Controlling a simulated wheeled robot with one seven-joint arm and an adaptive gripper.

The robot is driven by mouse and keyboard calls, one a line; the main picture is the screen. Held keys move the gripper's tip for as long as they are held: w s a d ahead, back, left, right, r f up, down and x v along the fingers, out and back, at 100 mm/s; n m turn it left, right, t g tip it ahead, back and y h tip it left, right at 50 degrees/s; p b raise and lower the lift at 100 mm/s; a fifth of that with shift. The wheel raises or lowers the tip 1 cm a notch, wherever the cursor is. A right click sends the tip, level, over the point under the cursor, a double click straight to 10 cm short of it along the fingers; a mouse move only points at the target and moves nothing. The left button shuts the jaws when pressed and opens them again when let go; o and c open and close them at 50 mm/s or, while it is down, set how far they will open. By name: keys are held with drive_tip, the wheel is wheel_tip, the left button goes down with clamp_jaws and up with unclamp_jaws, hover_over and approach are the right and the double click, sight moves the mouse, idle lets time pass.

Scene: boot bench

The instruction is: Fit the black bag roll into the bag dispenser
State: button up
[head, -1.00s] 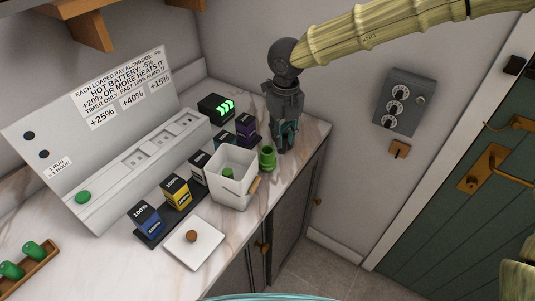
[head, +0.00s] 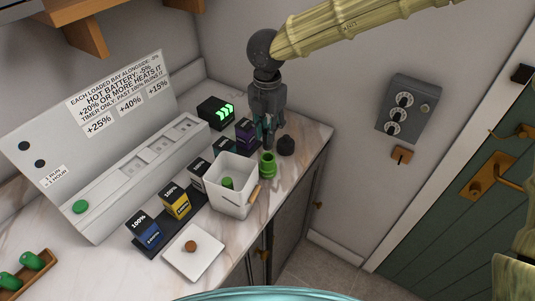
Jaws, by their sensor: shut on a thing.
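The bag dispenser appears to be the green open-topped cylinder (head: 268,164), upright on the counter just right of the white bin. My gripper (head: 267,141) points down directly above it and is shut on a small dark thing, which seems to be the black bag roll; the fingers hide most of it. I cannot tell whether its lower end is inside the cylinder's mouth. A dark rounded piece (head: 286,146), perhaps the dispenser's cap, stands on the counter just right of my gripper.
The white bin (head: 232,200) holds a green roll (head: 228,183). A white dish (head: 194,252) with a brown knob is in front. The counter (head: 315,133) is clear at the right end.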

sight(267, 149)
drive_tip(key=shift+f+p, duration=1.05)
drive_tip(key=shift+f, duration=2.85)
drive_tip(key=shift+f, duration=0.1)
drive_tip(key=o, duration=1)
drive_tip(key=shift+o, duration=0.2)
wheel_tip(267, 149, up, 12)
drive_tip(key=b, duration=0.3)
drive_tip(key=shift+s, duration=0.1)
